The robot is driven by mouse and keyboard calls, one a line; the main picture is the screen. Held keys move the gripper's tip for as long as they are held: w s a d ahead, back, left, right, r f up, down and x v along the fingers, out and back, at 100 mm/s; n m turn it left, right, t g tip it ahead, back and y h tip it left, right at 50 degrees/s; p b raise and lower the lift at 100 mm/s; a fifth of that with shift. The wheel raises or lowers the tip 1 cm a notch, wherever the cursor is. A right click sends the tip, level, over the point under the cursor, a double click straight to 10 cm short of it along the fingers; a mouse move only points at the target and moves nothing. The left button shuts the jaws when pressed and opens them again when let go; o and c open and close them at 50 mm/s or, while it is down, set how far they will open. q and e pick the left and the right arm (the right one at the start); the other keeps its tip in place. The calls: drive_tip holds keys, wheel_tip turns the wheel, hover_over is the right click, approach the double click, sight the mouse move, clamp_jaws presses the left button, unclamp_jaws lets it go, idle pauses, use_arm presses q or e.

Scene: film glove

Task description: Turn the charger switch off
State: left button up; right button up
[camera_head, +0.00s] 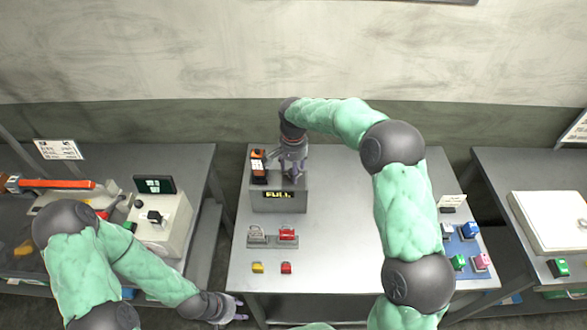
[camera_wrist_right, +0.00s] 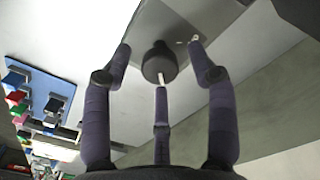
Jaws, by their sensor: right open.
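The charger (camera_head: 264,207) is a grey box on the middle table with a lit "FULL" display (camera_head: 278,195). An orange and black device (camera_head: 259,166) stands at its left. My right gripper (camera_head: 293,168) is over the charger's top right, open. In the right wrist view its three fingers (camera_wrist_right: 161,62) spread around a dark round knob (camera_wrist_right: 156,58) with a pale tip or pointer, seemingly the switch. Whether the fingers touch it, I cannot tell. My left gripper (camera_head: 238,308) is low at the table's front left edge, away from the charger, with its fingers small in view.
A blue board (camera_head: 466,250) with coloured blocks is at the right. Another bench (camera_head: 201,170) at the left holds a box with a screen.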

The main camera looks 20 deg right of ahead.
drive_tip(key=shift+f, duration=0.1)
drive_tip(key=c, duration=1.1)
drive_tip(key=shift+c, duration=0.2)
drive_tip(key=shift+n, duration=0.3)
drive_tip(key=n+p, duration=0.1)
drive_tip(key=n, duration=0.2)
drive_tip(key=shift+n, duration=0.3)
drive_tip(key=n, duration=0.4)
drive_tip(key=shift+n+p, duration=0.3)
drive_tip(key=shift+p, duration=0.1)
drive_tip(key=n+p, duration=0.1)
drive_tip(key=n, duration=0.3)
drive_tip(key=shift+n+p, duration=0.35)
drive_tip(key=shift+n, duration=2.15)
